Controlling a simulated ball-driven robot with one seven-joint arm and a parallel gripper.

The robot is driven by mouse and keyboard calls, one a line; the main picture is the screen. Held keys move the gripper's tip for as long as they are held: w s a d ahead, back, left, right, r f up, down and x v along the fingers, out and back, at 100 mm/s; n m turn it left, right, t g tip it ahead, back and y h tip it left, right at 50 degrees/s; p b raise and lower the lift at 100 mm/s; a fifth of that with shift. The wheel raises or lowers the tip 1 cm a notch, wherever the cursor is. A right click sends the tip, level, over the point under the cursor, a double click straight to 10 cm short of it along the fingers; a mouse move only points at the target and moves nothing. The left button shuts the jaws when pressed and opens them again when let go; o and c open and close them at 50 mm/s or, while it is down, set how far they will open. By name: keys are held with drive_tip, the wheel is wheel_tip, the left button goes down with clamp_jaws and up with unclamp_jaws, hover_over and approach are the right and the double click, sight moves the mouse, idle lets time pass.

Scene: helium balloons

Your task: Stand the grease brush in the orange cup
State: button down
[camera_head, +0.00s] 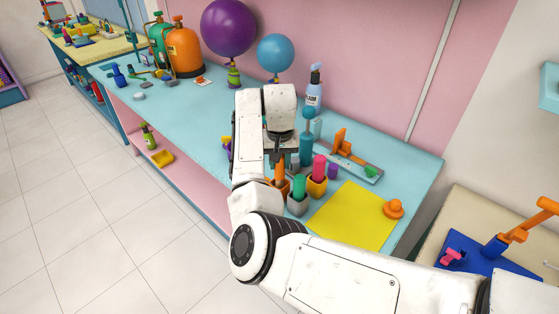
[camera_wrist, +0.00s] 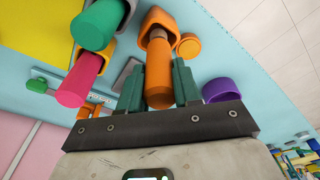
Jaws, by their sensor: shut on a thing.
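The grease brush, seen as a thick orange handle (camera_wrist: 158,75), is between the two dark green fingers of my gripper (camera_wrist: 158,82), which is shut on it. In the head view the handle (camera_head: 279,171) shows below my gripper (camera_head: 280,160). The orange cup (camera_wrist: 155,17) lies directly beyond the handle in the wrist view, and the handle's far end overlaps its opening. The cup also shows in the head view (camera_head: 284,187). The brush head is hidden, and I cannot tell how deep it sits in the cup.
A grey cup with a green marker (camera_wrist: 99,22) and a yellow cup with a pink marker (camera_wrist: 80,80) stand close beside the orange cup. A purple cylinder (camera_wrist: 221,90) is on the other side. A teal bottle (camera_head: 306,148) stands behind; a yellow sheet (camera_head: 345,217) lies right.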

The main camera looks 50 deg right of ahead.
sight(279, 172)
drive_tip(key=shift+f, duration=0.45)
drive_tip(key=shift+f, duration=0.35)
drive_tip(key=shift+f, duration=0.15)
idle(1.0)
drive_tip(key=shift+f, duration=0.35)
drive_tip(key=shift+f, duration=1.05)
idle(0.6)
drive_tip(key=c, duration=0.7)
unclamp_jaws()
drive_tip(key=shift+o, duration=0.4)
drive_tip(key=o, duration=0.6)
